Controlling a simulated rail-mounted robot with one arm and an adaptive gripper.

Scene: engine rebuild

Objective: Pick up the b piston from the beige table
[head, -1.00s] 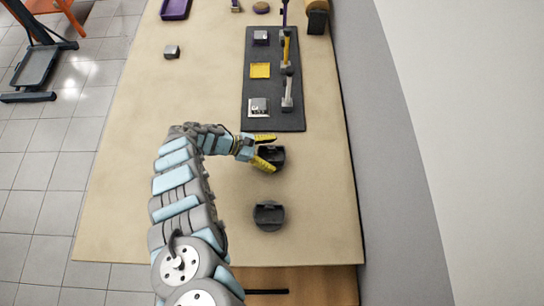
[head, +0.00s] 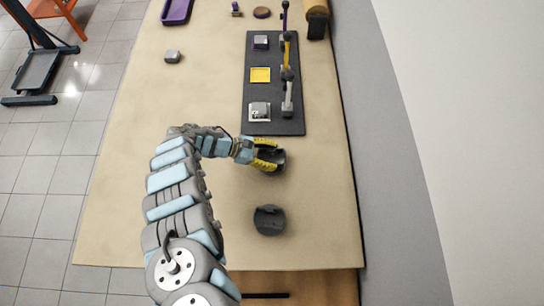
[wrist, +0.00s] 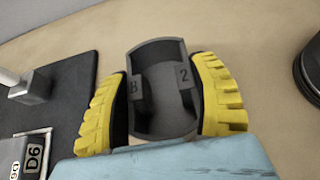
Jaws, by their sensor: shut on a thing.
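The b piston, a dark grey cup-like part, is on the beige table (head: 130,200) in the head view (head: 280,160). The wrist view shows it up close (wrist: 165,90), with "B" and "2" marked on its inner faces. My gripper (head: 271,156) has yellow ribbed fingers, one on each side of the piston. In the wrist view my gripper (wrist: 163,108) is shut on it. The piston looks to be at or very near the table surface; I cannot tell if there is a gap below it.
A second dark round part (head: 269,220) stands nearer the table's front edge, apart from my gripper. A dark mat (head: 274,95) behind the piston holds several blocks and upright rods. A small grey block (head: 173,57) sits far left. The table's left half is mostly clear.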

